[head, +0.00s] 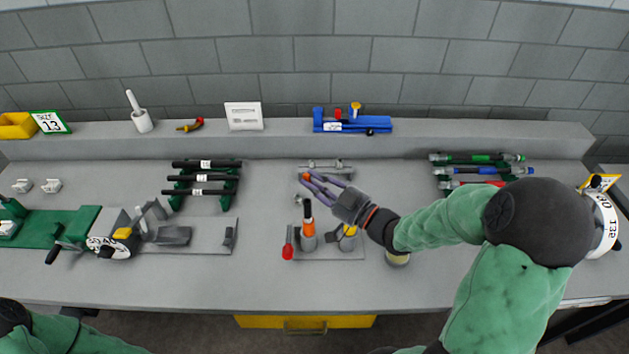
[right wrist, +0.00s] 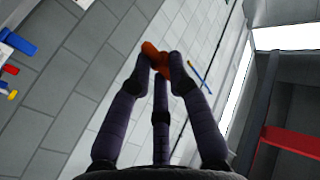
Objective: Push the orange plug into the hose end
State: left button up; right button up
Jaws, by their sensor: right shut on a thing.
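My right gripper (head: 312,182) is shut on the orange plug (head: 306,176) and holds it at its fingertips over the middle of the bench. In the right wrist view the orange plug (right wrist: 153,49) shows between the tips of the dark fingers (right wrist: 163,68). Black hoses (head: 203,177) with white labels lie on a rack left of the gripper. Hoses with coloured ends (head: 478,170) lie on a rack at the right. I cannot tell which hose end is meant. My left gripper is out of view.
A grey metal clamp (head: 326,166) lies just behind the gripper. A holder plate (head: 345,254) with an orange and black tool (head: 308,222) stands in front. A crimper (head: 112,238) stands at the left. A blue device (head: 352,125) sits on the back ledge (head: 285,137).

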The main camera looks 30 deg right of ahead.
jog(key=shift+f+b, duration=1.55)
jog(key=shift+f, duration=0.55)
jog(key=shift+f+b, duration=0.9)
jog(key=shift+f, duration=0.05)
jog(key=o, duration=0.8)
jog(key=shift+s, duration=0.1)
jog(key=shift+f, duration=0.1)
jog(key=v, duration=1.2)
dwell(0.5)
